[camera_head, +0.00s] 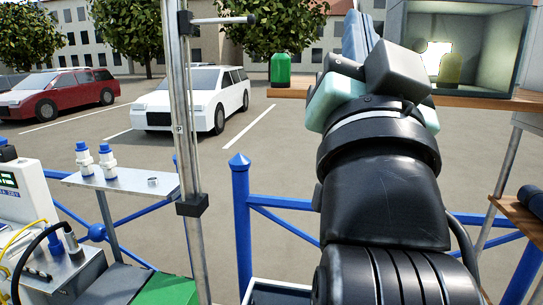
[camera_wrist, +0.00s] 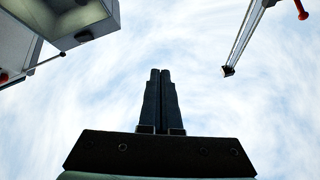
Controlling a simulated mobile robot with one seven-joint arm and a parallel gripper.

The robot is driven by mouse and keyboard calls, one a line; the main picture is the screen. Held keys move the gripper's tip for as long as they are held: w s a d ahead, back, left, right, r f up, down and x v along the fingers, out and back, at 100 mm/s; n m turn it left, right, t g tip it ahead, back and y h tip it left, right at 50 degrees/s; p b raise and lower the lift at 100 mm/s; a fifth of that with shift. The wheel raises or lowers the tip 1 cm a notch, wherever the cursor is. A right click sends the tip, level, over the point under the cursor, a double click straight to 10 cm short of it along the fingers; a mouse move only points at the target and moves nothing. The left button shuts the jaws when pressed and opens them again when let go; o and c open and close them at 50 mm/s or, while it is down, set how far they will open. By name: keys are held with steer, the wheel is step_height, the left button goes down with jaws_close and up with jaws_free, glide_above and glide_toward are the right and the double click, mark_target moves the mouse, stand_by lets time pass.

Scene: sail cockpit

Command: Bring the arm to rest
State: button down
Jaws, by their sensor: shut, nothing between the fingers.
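My gripper (camera_wrist: 160,72) points up at the sky in the wrist view. Its two dark fingers are together with nothing between them. In the head view my black arm rises on the right side, and its far end stands in front of the shelf and the open box. The fingertips are not clear in the head view, where the wrist parts cover them.
A wooden shelf (camera_head: 472,101) carries an open grey box (camera_head: 498,50) and a green canister (camera_head: 281,69). A metal post (camera_head: 180,120) stands left of my arm. A small metal shelf (camera_head: 130,181) holds two white-blue fittings (camera_head: 106,160). Blue railings (camera_head: 241,215) run behind.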

steer(key=s+a+f+n+t+y+b, duration=0.2)
steer(key=s+a+f+n+t+y, duration=0.1)
steer(key=s+a+n, duration=0.3)
steer(key=s+a+f+y, duration=0.1)
steer(key=s+a, duration=0.1)
steer(key=shift+s+a+y+b, duration=0.2)
steer(key=shift+a+y+b, duration=0.1)
steer(key=shift+a+y, duration=0.1)
steer(key=shift+d, duration=0.1)
